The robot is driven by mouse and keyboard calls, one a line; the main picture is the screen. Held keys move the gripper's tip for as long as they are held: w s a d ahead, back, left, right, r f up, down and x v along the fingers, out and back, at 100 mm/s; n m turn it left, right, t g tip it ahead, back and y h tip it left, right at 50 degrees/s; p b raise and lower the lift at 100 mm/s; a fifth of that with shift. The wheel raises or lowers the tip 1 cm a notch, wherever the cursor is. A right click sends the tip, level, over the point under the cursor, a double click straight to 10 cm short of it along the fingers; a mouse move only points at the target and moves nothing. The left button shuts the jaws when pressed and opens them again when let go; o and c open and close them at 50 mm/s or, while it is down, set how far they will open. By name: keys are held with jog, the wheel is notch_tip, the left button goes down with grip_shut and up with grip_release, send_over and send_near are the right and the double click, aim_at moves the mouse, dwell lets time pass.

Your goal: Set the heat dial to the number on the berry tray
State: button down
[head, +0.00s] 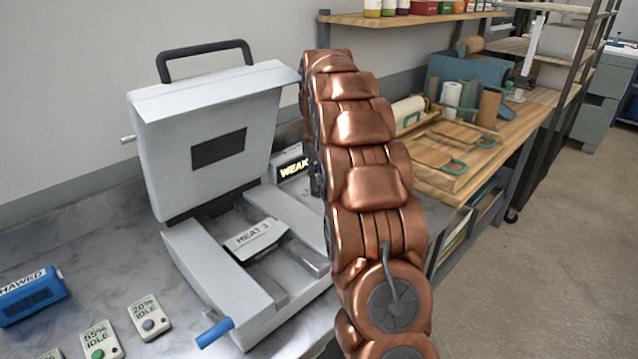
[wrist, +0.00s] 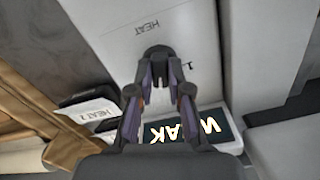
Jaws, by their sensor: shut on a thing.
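A black round heat dial (wrist: 156,50) sits on a pale panel (wrist: 120,35) marked HEAT in the wrist view. A digit, which looks like 1, is printed to the right of the dial. My gripper (wrist: 159,76) is shut on the dial, with a finger on either side. The dial's pointer cannot be made out. In the head view my arm hides the gripper and the dial. I cannot tell which thing is the berry tray.
A lit display reading WEAK (head: 293,169) stands behind the press, and it shows inverted below the dial in the wrist view (wrist: 183,132). A HEAT 2 block (wrist: 92,112) lies left of my gripper. Small IDLE boxes (head: 149,317) and a blue box (head: 32,296) stand at left.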

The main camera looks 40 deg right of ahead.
aim_at(319, 185)
jog(key=shift+m, duration=0.3)
jog(key=c, duration=1.1)
grip_release()
jog(key=shift+r, duration=3.7)
